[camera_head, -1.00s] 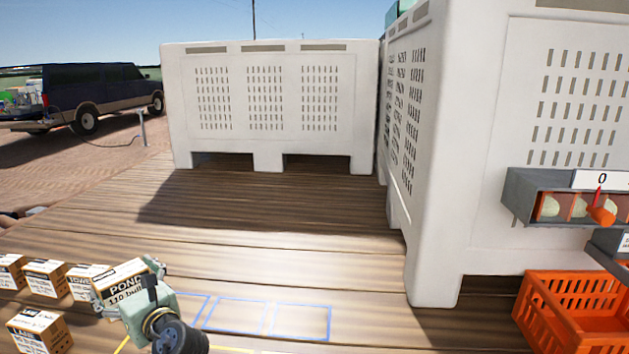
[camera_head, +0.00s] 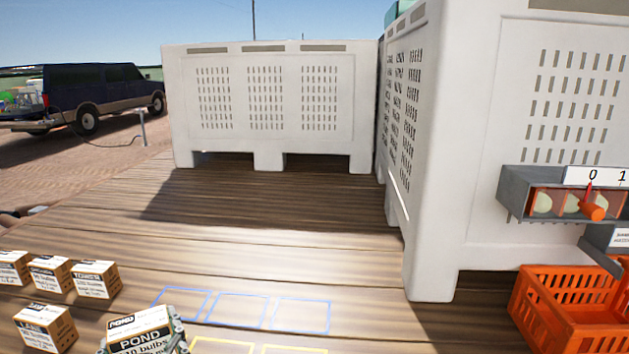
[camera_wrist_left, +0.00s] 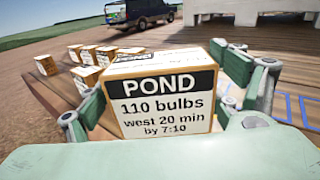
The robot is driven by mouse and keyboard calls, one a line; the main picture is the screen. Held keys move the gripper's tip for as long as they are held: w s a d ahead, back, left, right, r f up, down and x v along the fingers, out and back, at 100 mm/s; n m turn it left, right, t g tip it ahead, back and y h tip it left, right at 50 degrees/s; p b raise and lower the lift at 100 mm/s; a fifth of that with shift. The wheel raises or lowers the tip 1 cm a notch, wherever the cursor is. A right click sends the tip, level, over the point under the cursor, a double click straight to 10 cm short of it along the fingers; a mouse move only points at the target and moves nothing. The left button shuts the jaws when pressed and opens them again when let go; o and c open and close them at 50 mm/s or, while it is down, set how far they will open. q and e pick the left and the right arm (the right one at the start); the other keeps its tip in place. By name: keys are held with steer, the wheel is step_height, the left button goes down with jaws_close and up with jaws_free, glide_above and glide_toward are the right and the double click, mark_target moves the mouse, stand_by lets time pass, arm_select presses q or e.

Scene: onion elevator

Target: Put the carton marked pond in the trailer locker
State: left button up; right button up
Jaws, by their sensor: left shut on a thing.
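The carton marked POND (camera_head: 140,334) is at the bottom of the head view, brown with a white label. It fills the middle of the left wrist view (camera_wrist_left: 165,100), its label reading 110 bulbs, west 20 min, by 7:10. My left gripper (camera_wrist_left: 165,108) is shut on it, with a green-grey finger on each side. No trailer locker can be made out for certain; a dark blue vehicle (camera_head: 100,92) stands at the far left. My right gripper is not in view.
Several other cartons, including one marked LANE (camera_head: 45,328) and one marked TOWER (camera_head: 95,279), stand at the lower left. Blue outlined squares (camera_head: 236,309) on the planks are empty. Large white bins (camera_head: 270,105) and an orange crate (camera_head: 570,310) stand behind and right.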

arm_select(q)
steer(key=s+d+f+m+t+h, duration=0.1)
steer(key=s+d+f+m+h, duration=0.1)
steer(key=s+d, duration=0.4)
steer(key=s+d+f+m+t+h, duration=0.1)
steer(key=s+d+f+m+h, duration=0.1)
steer(key=s+d+m+h, duration=0.2)
steer(key=s+d+h, duration=0.3)
steer(key=s, duration=0.3)
steer(key=shift+f, duration=0.25)
steer(key=shift+t, duration=0.3)
step_height(320, 180, down, 5)
steer(key=b, duration=0.5)
steer(key=shift+f+b, duration=0.1)
steer(key=shift+b, duration=0.2)
